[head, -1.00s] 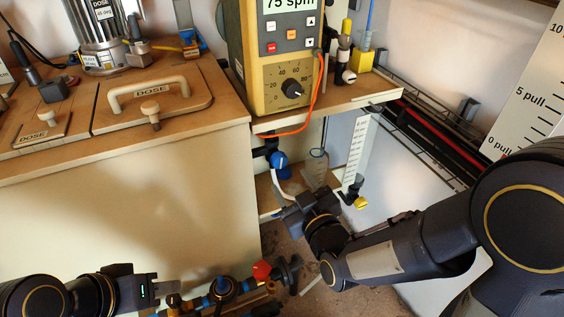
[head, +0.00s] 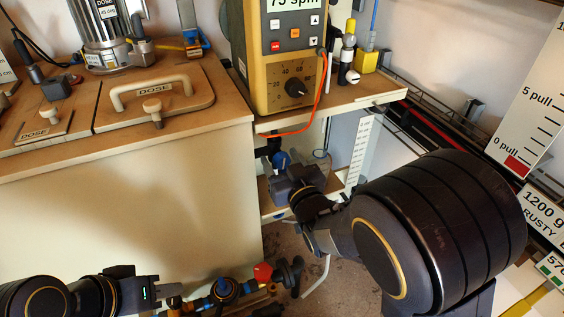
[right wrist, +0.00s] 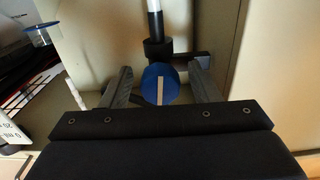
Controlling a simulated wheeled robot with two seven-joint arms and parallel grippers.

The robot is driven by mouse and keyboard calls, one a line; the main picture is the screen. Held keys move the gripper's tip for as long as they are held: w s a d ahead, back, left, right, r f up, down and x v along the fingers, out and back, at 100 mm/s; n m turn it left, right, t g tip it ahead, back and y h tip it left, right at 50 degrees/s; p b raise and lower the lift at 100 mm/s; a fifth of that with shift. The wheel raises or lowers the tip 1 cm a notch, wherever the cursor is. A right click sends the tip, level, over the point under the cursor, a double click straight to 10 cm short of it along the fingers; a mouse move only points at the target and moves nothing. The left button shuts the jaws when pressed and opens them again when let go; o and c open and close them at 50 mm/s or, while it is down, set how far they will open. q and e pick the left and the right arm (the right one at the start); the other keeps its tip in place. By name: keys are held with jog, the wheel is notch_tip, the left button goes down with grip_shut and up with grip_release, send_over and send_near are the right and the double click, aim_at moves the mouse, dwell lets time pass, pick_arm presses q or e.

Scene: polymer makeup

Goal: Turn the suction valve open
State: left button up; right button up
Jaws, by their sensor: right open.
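A blue round valve knob (right wrist: 153,84) with a pale stripe pointing straight up and down sits on a dark fitting below a white tube in the right wrist view. I take it as the suction valve. In the head view the blue knob (head: 282,159) shows under the pump shelf, just behind my right gripper (head: 289,177). The right gripper (right wrist: 160,88) is open, with one finger on each side of the knob; I cannot tell whether they touch it. My left gripper (head: 158,290) is low at the left, beside the pipework; its fingers are unclear.
A yellow pump (head: 285,60) with a dial stands on the wooden shelf (head: 345,92) above the knob. A beige cabinet (head: 130,210) with a wooden top is at left. Pipework with a red knob (head: 263,272) runs low in front. A clear cylinder (head: 321,162) stands close by.

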jog(key=c, duration=1)
jog(key=shift+n, duration=0.8)
jog(key=o, duration=1)
jog(key=shift+s, duration=0.1)
jog(key=p+v, duration=0.1)
jog(key=v, duration=0.6)
jog(key=shift+s+d, duration=0.15)
jog(key=shift+s, duration=0.1)
